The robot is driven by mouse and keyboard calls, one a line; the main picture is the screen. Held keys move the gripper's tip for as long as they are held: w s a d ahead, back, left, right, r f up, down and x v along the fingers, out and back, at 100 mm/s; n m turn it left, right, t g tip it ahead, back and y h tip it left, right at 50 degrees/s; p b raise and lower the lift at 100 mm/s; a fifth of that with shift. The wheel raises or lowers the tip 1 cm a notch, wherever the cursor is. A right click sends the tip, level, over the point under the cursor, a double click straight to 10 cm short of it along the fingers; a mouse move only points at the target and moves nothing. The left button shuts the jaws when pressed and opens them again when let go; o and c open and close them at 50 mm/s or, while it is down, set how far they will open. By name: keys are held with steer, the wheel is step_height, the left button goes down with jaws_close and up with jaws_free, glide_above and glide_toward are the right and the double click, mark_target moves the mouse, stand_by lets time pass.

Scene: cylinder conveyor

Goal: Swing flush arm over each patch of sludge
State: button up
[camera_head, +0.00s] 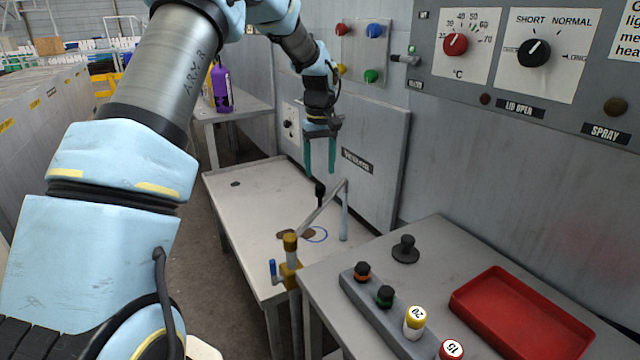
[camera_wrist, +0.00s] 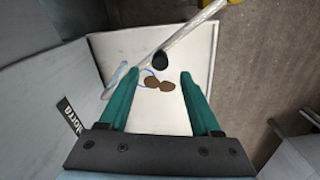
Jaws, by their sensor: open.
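The flush arm (camera_head: 322,207) is a grey pipe above a pale table (camera_head: 225,205), with a black knob (camera_head: 319,192) on it. It crosses the wrist view (camera_wrist: 185,33) diagonally, with its knob (camera_wrist: 160,62) between my fingertips in the picture. My gripper (camera_head: 320,172) is open and empty, with teal fingers pointing down just above the knob; contact cannot be told. Brown sludge patches (camera_head: 308,233) lie on the table near a blue ring; they also show in the wrist view (camera_wrist: 167,86). A small dark spot (camera_head: 236,183) lies farther back; I cannot tell whether it is sludge.
A brass valve with a blue handle (camera_head: 273,270) stands at the table's front edge. A grey panel (camera_head: 375,150) rises close behind my gripper. The right bench holds a red tray (camera_head: 520,318), a black knob (camera_head: 405,250) and a rack of capped cylinders (camera_head: 385,297).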

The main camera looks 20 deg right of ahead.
steer(key=shift+r, duration=2.4)
